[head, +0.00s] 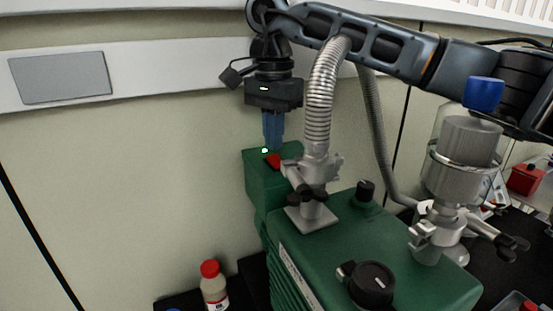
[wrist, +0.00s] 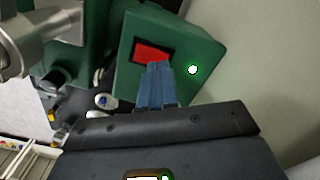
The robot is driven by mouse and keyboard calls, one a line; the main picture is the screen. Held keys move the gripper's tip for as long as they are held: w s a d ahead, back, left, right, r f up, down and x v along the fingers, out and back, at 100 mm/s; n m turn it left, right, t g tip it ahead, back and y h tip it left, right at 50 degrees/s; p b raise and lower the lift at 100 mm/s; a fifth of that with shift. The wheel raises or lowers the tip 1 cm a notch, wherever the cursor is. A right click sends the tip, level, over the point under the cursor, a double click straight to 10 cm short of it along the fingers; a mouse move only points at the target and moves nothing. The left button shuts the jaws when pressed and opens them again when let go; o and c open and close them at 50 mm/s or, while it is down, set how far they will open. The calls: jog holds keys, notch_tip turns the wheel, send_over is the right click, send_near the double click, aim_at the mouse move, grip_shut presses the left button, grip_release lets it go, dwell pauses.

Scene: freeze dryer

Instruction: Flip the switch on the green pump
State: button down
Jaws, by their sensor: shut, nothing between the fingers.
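The green pump (head: 375,250) stands on a dark surface in the middle of the head view. My gripper (head: 272,145) points down, shut and empty, with blue fingertips right at the switch. In the wrist view the fingertips (wrist: 157,66) overlap the switch's lower edge. I cannot tell whether they touch it.
A ribbed metal hose (head: 322,90) rises from the pump close to the right of my gripper. A metal trap (head: 465,155) stands on the pump's right. A red-capped bottle (head: 213,285) stands lower left. The wall (head: 120,170) is close behind.

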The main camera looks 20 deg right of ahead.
aim_at(274, 157)
jog(key=shift+f+b, duration=0.7)
jog(key=shift+f, duration=0.3)
dwell(0.6)
jog(key=shift+r, duration=0.1)
jog(key=shift+r+p, duration=1.6)
jog(key=shift+r, duration=1.85)
jog(key=shift+s, duration=0.1)
